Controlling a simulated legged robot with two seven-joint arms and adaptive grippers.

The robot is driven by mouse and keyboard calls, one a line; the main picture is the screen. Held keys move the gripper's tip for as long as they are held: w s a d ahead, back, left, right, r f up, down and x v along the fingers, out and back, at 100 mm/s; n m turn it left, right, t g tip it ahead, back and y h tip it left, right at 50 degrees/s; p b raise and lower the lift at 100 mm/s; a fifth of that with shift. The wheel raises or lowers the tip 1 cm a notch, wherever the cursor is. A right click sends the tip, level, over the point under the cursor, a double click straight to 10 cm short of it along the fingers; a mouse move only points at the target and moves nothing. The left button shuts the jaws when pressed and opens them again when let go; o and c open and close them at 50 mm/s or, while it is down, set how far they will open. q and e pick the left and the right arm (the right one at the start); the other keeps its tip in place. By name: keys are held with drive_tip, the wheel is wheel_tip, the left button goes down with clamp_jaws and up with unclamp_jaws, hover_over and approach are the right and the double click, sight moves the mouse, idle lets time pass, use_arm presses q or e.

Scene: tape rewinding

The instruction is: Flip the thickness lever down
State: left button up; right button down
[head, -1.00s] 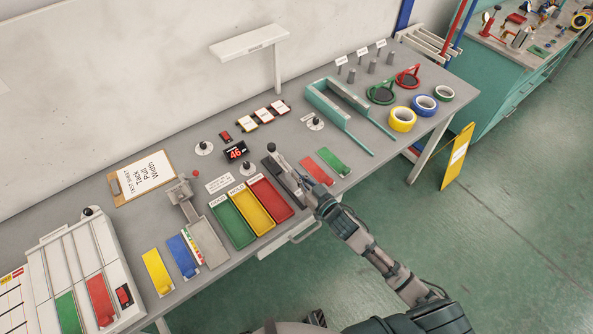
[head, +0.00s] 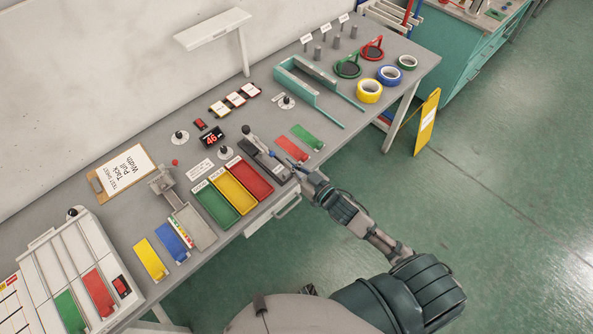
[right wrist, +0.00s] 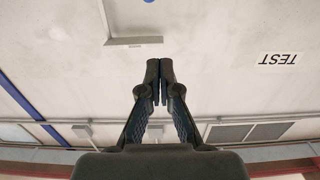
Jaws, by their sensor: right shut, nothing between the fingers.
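My right gripper (head: 287,164) is at the bench's front edge, beside the long dark-grey device (head: 270,162) with a black-knobbed lever (head: 247,131) at its far end. Its fingers are together and empty, as the right wrist view (right wrist: 160,68) also shows. Whether it touches the device cannot be told. Other black-knobbed levers stand on round white bases: one left of the display (head: 180,136), one below the display (head: 224,153) and one farther right (head: 286,102). Labels are too small to show which is the thickness lever. My left gripper is out of view.
Green, yellow and red trays (head: 238,189) lie left of the gripper. A red-digit display (head: 211,138) stands behind them. Red and green plates (head: 298,143) and a teal frame (head: 318,92) lie to the right, with tape rolls (head: 370,91) beyond. Open floor lies in front.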

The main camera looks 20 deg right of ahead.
drive_tip(key=s+d+f+m+g+h, duration=0.15)
drive_tip(key=d+f, duration=0.25)
drive_tip(key=f, duration=0.7)
drive_tip(key=s+d+f+m+g+h, duration=0.15)
drive_tip(key=d+f, duration=0.25)
drive_tip(key=f, duration=0.6)
drive_tip(key=s+d+f+g+h, duration=0.15)
drive_tip(key=s+f, duration=0.25)
drive_tip(key=f, duration=0.5)
drive_tip(key=s+d+f+g+h, duration=0.1)
drive_tip(key=s+f+g, duration=0.25)
drive_tip(key=f, duration=0.65)
drive_tip(key=s+a+f+g, duration=0.2)
drive_tip(key=s+f+g, duration=0.2)
drive_tip(key=s+f, duration=1.1)
drive_tip(key=s+a+f+g, duration=0.1)
drive_tip(key=s+f+g, duration=0.1)
drive_tip(key=s, duration=0.7)
drive_tip(key=s+a+f+n+g, duration=0.1)
drive_tip(key=s+a+f+g, duration=0.1)
drive_tip(key=s, duration=0.8)
drive_tip(key=shift+s+a+f, duration=0.25)
drive_tip(key=shift+s+f, duration=0.05)
drive_tip(key=shift+f, duration=0.4)
